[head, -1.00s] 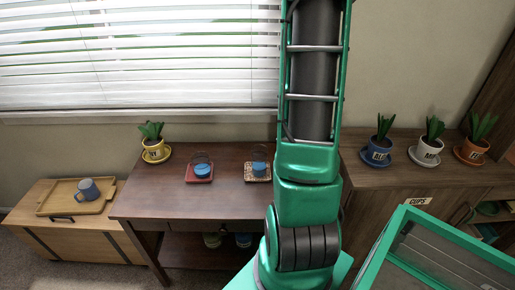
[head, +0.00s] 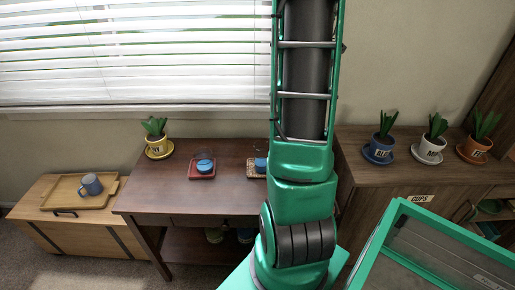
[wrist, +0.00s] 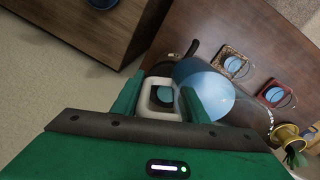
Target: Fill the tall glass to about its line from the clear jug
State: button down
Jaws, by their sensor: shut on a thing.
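My gripper (wrist: 163,106) is shut on the pale handle (wrist: 146,111) of the clear jug (wrist: 222,97), in the wrist view. The jug holds blue liquid and is in the air above the dark desk. In the head view my arm hides the jug and gripper. Two clear vessels with blue in them stand on the desk. One is on a red mat (head: 194,174), also in the wrist view (wrist: 269,100). The other is on a patterned mat (head: 249,173), partly behind my arm. I cannot tell which is the tall glass, and no fill line is readable.
A yellow potted plant (head: 158,147) stands at the desk's back left. A low wooden bench at left bears a tray (head: 62,196) with a blue mug (head: 91,184). Blue, white and orange pots stand on the right cabinet (head: 370,200). The desk's front left (head: 150,200) is clear.

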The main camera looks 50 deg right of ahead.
jog(key=shift+w+a+r+g+h, duration=0.15)
jog(key=shift+a+r+g+h, duration=0.2)
jog(key=shift+h, duration=0.35)
jog(key=shift+w+a+r+g+h, duration=0.2)
jog(key=shift+a+r+g+h, duration=0.1)
jog(key=shift+a+h, duration=0.25)
jog(key=shift+w+a+r+g+h, duration=0.2)
jog(key=shift+a+g+h, duration=0.15)
jog(key=shift+h, duration=0.35)
jog(key=shift+w+a+r+g+h, duration=0.2)
jog(key=shift+a+g+h, duration=0.15)
jog(key=shift+h, duration=0.3)
jog(key=shift+w+a+f+g+h+p, duration=0.3)
jog(key=shift+a+f+h+p, duration=0.2)
jog(key=shift+h+p, duration=0.4)
jog(key=shift+a+r+g+h+p, duration=0.25)
jog(key=shift+r+g+h+p, duration=0.3)
jog(key=shift+r+p, duration=0.35)
dwell(1.8)
jog(key=shift+s+d+f+t+y, duration=0.15)
jog(key=shift+d+f+t+y, duration=0.1)
jog(key=shift+f+t+y, duration=0.25)
jog(key=shift+s+d+f+y, duration=0.15)
jog(key=shift+d+y, duration=0.1)
jog(key=shift+y, duration=0.2)
jog(key=shift+s+d+r+t+y, duration=0.2)
jog(key=shift+s+d+t+y, duration=0.15)
jog(key=shift+d+t+y, duration=0.4)
jog(key=shift+f+y, duration=0.25)
jog(key=shift+y, duration=0.3)
